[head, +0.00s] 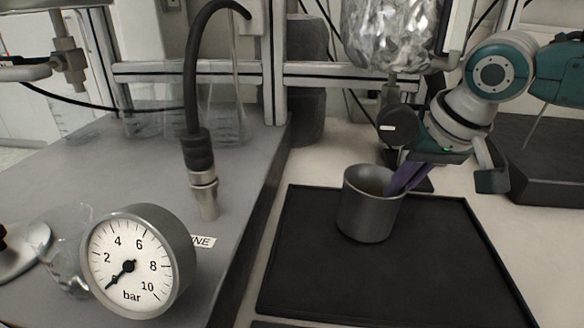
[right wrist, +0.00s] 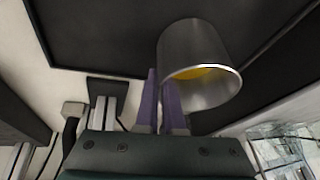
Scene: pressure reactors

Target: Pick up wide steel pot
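The wide steel pot (head: 368,208) is a grey metal cylinder standing upright on a black mat (head: 440,250). In the right wrist view the pot (right wrist: 205,45) shows its open mouth, with yellow inside. My right gripper (head: 396,182) reaches down from the upper right, with its purple fingers at the right side of the pot's rim. In the right wrist view its two fingers (right wrist: 161,80) stand a narrow gap apart, close to the near left part of the rim. I cannot tell whether they touch the wall. My left gripper is not in view.
A pressure gauge (head: 138,262) and a black hose with a metal fitting (head: 204,190) stand on the grey bench at left. A foil-wrapped vessel (head: 390,32) hangs behind the pot. The mat's front part is clear.

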